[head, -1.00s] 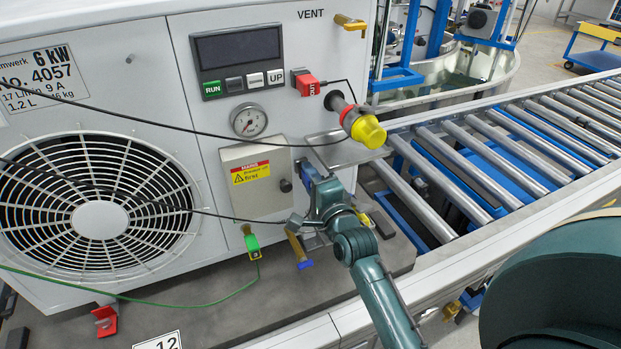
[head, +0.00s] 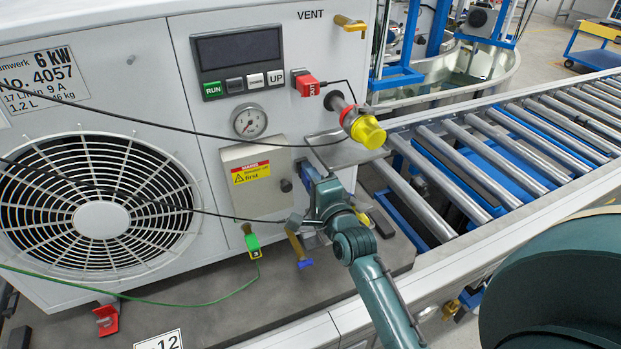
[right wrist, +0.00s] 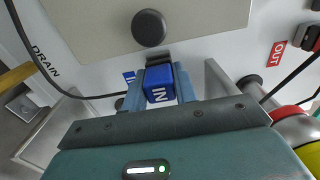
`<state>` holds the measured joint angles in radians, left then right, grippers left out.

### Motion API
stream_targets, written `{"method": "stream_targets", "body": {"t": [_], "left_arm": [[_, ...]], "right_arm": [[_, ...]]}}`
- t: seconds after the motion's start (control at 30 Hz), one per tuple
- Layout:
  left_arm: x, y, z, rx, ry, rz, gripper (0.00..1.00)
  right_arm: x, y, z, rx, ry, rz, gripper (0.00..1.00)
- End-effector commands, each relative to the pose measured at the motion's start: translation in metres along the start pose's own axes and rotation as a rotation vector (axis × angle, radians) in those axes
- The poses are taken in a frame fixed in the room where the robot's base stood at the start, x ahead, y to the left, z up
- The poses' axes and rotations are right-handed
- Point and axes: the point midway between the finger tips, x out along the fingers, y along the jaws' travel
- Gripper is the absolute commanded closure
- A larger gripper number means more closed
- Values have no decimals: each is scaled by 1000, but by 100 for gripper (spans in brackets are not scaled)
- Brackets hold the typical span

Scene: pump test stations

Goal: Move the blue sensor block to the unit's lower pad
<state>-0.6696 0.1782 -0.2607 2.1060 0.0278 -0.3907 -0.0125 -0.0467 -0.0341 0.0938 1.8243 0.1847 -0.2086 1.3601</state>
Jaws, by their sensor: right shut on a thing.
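The blue sensor block (right wrist: 159,85), marked IN, sits between the two fingers of my right gripper (right wrist: 160,90) in the right wrist view. The gripper is shut on it. A dark pad (right wrist: 158,59) on the unit's white front shows just behind the block; I cannot tell whether they touch. In the head view my right gripper (head: 306,176) is at the unit's front (head: 215,125), right of the small panel with the yellow warning label, under a grey shelf. The block is mostly hidden there. My left gripper is not in view.
A red block (head: 306,84) marked OUT sits higher on the unit. A yellow-capped pipe (head: 358,122) and the grey shelf (head: 345,152) jut out above my gripper. Thin black cables cross the front. A brass-coloured valve (head: 297,248) is below. A roller conveyor (head: 490,150) runs right.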

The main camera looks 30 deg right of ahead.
Motion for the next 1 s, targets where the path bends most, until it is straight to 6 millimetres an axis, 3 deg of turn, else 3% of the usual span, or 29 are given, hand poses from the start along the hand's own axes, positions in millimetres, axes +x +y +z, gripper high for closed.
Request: {"method": "stream_targets", "body": {"t": [0.47,0.5,0.8,1.0], "left_arm": [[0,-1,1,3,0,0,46],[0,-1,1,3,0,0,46],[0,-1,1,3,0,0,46],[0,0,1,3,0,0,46]], "right_arm": [[10,0,0,0,0,0,100],[10,0,0,0,0,0,70],[10,0,0,0,0,0,46],[10,0,0,0,0,0,46]]}}
